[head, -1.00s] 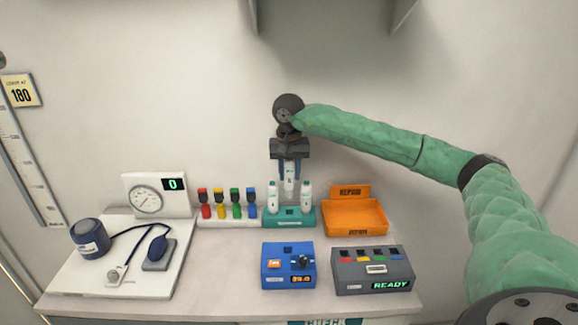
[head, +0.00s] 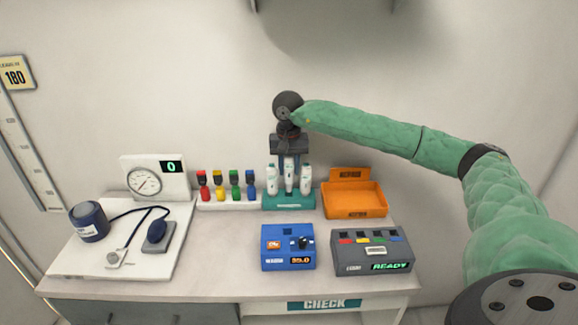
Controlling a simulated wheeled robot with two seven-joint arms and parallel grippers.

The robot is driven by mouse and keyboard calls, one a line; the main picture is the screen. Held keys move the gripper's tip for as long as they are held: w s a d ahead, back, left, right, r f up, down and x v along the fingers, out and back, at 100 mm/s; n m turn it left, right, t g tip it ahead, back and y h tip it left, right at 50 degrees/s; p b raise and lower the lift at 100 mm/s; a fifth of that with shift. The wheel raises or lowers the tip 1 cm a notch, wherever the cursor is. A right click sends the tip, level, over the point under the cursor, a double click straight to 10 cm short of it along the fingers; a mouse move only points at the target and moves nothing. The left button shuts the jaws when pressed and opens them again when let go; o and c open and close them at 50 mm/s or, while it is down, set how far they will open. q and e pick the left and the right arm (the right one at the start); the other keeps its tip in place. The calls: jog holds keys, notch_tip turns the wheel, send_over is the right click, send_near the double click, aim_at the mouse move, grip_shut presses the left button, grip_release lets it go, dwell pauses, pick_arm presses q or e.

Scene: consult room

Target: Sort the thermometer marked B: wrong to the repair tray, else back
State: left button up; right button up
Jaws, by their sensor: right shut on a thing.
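My right gripper (head: 289,170) is over the teal rack (head: 289,204) at the back of the table, fingers pointing down. It is shut on the middle white thermometer (head: 289,179). This thermometer is upright, between two others: the left thermometer (head: 272,180) and the right thermometer (head: 305,180). Its lower end is at the rack's middle place; I cannot tell whether it is fully seated. The letters on the thermometers are too small to read. The orange repair tray (head: 355,199) is right of the rack and looks empty. My left gripper is not in view.
Several coloured bottles (head: 219,189) stand left of the rack. A white board (head: 80,262) with blood-pressure gear fills the left.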

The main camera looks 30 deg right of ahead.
aim_at(289, 183)
dwell(0.4)
jog(key=shift+b, duration=0.35)
jog(key=shift+f+b, duration=1.7)
jog(key=shift+f, duration=0.25)
dwell(0.8)
jog(key=o, duration=1.1)
notch_tip(289, 183, up, 6)
jog(key=shift+a+r+b, duration=0.1)
jog(key=shift+r+b, duration=0.05)
jog(key=shift+b, duration=0.85)
jog(key=shift+r, duration=0.8)
